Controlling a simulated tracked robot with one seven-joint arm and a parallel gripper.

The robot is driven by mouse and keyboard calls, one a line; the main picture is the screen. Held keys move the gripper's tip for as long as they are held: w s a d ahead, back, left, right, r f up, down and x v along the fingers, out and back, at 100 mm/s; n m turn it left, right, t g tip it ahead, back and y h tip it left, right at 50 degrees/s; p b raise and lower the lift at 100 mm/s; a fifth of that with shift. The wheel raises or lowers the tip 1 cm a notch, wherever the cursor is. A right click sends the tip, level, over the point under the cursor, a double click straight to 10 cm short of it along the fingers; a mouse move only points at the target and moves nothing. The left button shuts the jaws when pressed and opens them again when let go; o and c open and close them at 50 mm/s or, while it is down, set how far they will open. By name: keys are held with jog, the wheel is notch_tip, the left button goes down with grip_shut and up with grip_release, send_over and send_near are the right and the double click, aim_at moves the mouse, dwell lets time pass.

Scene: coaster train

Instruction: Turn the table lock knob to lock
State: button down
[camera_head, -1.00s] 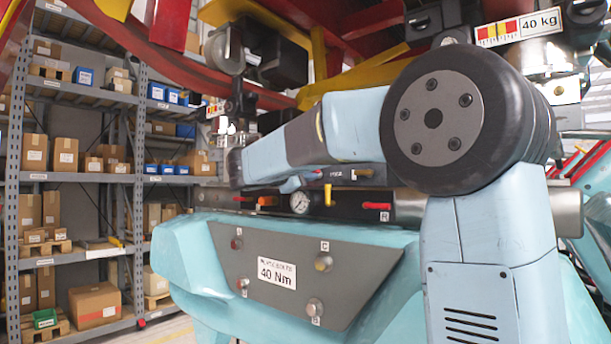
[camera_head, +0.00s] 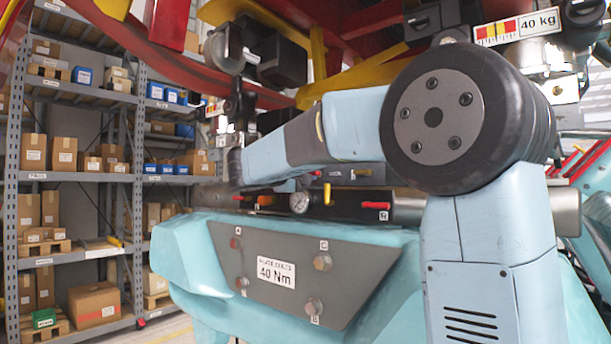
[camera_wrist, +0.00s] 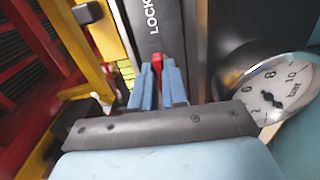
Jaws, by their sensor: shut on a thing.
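The lock knob (camera_wrist: 157,62) shows in the wrist view as a small red piece between my gripper's two blue fingers. My gripper (camera_wrist: 157,84) is shut on it, with one finger on each side. The knob is largely hidden by the fingers, so its exact angle cannot be told. The dark panel (camera_wrist: 151,38) beyond it carries the white word LOCK, running lengthwise. In the head view my arm reaches left across the dark bar, and the fingers and their hold on the knob cannot be made out there.
A round gauge (camera_head: 299,202) sits on the bar, near my gripper in the wrist view (camera_wrist: 272,96). A yellow lever (camera_head: 327,194) and a red handle (camera_head: 375,205) stand to its right. Red and yellow beams (camera_head: 325,60) hang close above my arm. Shelves (camera_head: 80,180) stand at left.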

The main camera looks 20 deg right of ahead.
jog(key=shift+d+f, duration=0.1)
jog(key=shift+f, duration=0.25)
jog(key=c, duration=1.2)
grip_release()
jog(key=shift+r, duration=0.1)
jog(key=shift+c, duration=0.2)
jog(key=shift+o, duration=0.4)
jog(key=shift+r, duration=0.1)
jog(key=v, duration=1.3)
jog(key=shift+s+a, duration=0.25)
jog(key=shift+a, duration=0.1)
